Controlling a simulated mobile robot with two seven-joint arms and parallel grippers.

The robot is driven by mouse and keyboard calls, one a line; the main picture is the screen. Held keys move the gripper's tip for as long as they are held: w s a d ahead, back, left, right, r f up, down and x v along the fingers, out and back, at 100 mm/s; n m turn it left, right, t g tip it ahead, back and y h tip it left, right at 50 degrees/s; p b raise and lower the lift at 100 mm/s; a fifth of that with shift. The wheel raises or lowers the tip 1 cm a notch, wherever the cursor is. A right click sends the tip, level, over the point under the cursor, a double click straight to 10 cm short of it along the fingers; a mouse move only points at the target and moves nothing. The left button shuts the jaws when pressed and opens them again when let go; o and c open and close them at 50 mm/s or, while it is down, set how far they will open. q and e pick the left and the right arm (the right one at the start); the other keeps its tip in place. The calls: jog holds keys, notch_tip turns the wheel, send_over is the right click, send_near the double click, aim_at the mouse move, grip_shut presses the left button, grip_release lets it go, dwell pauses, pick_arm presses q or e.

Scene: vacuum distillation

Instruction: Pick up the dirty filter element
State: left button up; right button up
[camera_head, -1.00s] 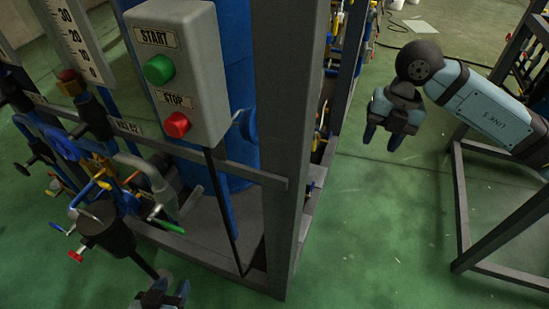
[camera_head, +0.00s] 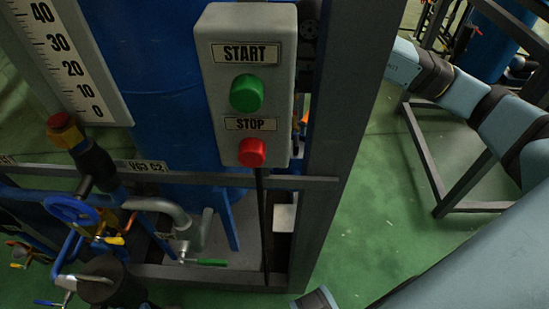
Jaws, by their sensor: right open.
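I cannot make out a dirty filter element in the view. My right arm comes in from the right and passes behind the grey upright post of the frame. My right gripper (camera_head: 305,62) is open, mostly hidden behind the post and the control box, with only dark parts showing in the narrow gap between them. I see nothing in its jaws. My left gripper is not in view.
A control box (camera_head: 284,85) with a green START button (camera_head: 247,93) and a red STOP button (camera_head: 252,152) hangs before a blue vessel (camera_head: 150,75). The grey post (camera_head: 350,110) blocks the middle. Pipes and a blue valve wheel (camera_head: 71,209) crowd the lower left. Green floor (camera_head: 380,215) lies right.

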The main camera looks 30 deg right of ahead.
jog(key=b, duration=0.2)
send_over(297, 140)
jog(key=f, duration=0.8)
jog(key=shift+s+a+f, duration=0.1)
jog(key=shift+s+f, duration=0.15)
jog(key=shift+w+f+b, duration=0.15)
jog(key=shift+f+b, duration=0.05)
jog(key=shift+f, duration=1.15)
jog(key=shift+w+f+b, duration=0.1)
jog(key=shift+f+b, duration=0.1)
jog(key=shift+f, duration=1.15)
grip_shut()
